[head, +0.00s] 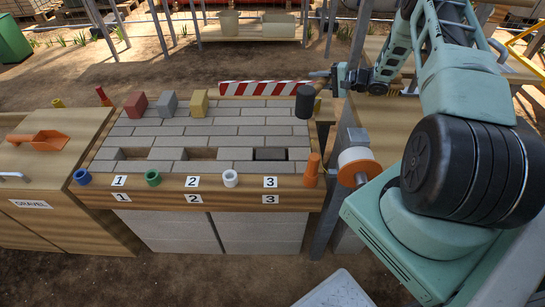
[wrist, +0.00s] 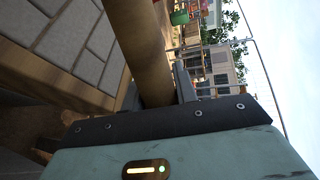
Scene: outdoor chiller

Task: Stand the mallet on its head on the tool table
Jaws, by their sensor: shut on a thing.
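The mallet's black cylindrical head (head: 305,102) shows over the back right corner of the brick-paved bench, its round face upward. I cannot tell whether it touches the bench. My gripper (head: 338,76) is just behind and right of it, shut on the mallet's wooden handle. In the wrist view the brown handle (wrist: 147,60) runs up from between the fingers of my gripper (wrist: 158,88) and out of the frame; the head does not show there. A wooden table (head: 385,125), which looks like the tool table, stands at right below my arm, partly hidden by it.
The paved bench (head: 225,127) holds red, grey and yellow blocks at its back left and coloured rings along its front. A red-and-white striped bar (head: 262,88) lies along its back edge. A spool (head: 357,167) on a post stands between bench and table. A gravel box (head: 45,165) is left.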

